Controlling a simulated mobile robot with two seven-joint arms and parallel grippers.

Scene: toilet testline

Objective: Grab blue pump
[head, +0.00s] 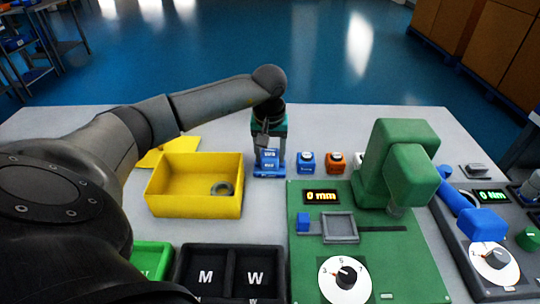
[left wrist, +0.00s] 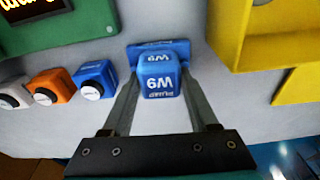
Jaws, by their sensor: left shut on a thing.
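The blue pump (head: 268,159) stands on the table right of the yellow bin, in the middle of the head view. In the left wrist view the fingers (left wrist: 157,95) are shut on the pump's block. A wider blue part (left wrist: 150,48) shows behind the block. My right gripper is not in view.
A smaller blue block (head: 306,162) and an orange block (head: 336,163) stand close to the pump's right. The yellow bin (head: 170,205) holds a ring (head: 222,189). A green test machine (head: 310,262) with a tall head and black M and W trays (head: 181,275) are in front.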

